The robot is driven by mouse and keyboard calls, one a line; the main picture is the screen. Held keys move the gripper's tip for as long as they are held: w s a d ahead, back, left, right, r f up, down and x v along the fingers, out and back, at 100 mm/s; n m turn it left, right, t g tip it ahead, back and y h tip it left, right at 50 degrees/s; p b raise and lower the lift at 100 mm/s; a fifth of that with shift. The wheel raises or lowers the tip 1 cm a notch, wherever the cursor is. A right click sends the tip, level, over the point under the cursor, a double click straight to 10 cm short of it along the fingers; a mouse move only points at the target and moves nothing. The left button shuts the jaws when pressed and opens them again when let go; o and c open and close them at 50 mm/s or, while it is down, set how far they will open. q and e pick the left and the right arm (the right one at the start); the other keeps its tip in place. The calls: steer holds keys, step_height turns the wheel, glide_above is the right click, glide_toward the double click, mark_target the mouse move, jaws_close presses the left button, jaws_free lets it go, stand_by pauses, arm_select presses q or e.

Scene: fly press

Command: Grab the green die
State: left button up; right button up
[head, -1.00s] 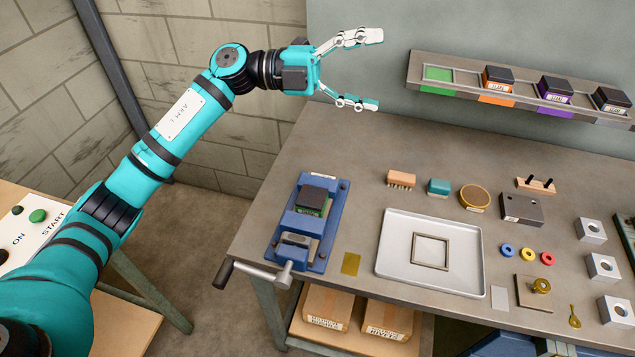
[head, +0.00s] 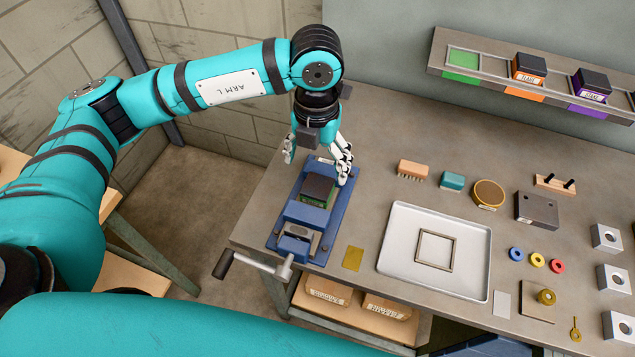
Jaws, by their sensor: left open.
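The green die (head: 316,193), a dark block with a green lower band, sits in the blue vise (head: 287,228) at the left end of the workbench. My left gripper (head: 317,168) points down over the back end of the vise, with its fingers apart, one to the left and one to the right. It is empty. The right finger is close to the die's back right corner in the picture; I cannot tell whether they touch. My right gripper is not in view.
The vise's crank handle (head: 252,262) sticks out at the front left. A white tray (head: 395,258) with a square frame lies to the right.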

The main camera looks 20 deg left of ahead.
mark_target(317, 185)
arm_select(q)
step_height(317, 185, down, 3)
steer(key=shift+f+p, duration=0.1)
steer(key=shift+p, duration=0.2)
steer(key=shift+w+f+p, duration=0.15)
steer(key=shift+f+p, duration=0.3)
steer(key=shift+p, duration=0.1)
steer(key=f+p, duration=0.1)
steer(key=f, duration=0.2)
steer(key=shift+w+f+p, duration=0.35)
steer(key=shift+f, duration=0.35)
steer(key=c, duration=1.7)
steer(key=shift+w+r, duration=0.1)
jaws_close()
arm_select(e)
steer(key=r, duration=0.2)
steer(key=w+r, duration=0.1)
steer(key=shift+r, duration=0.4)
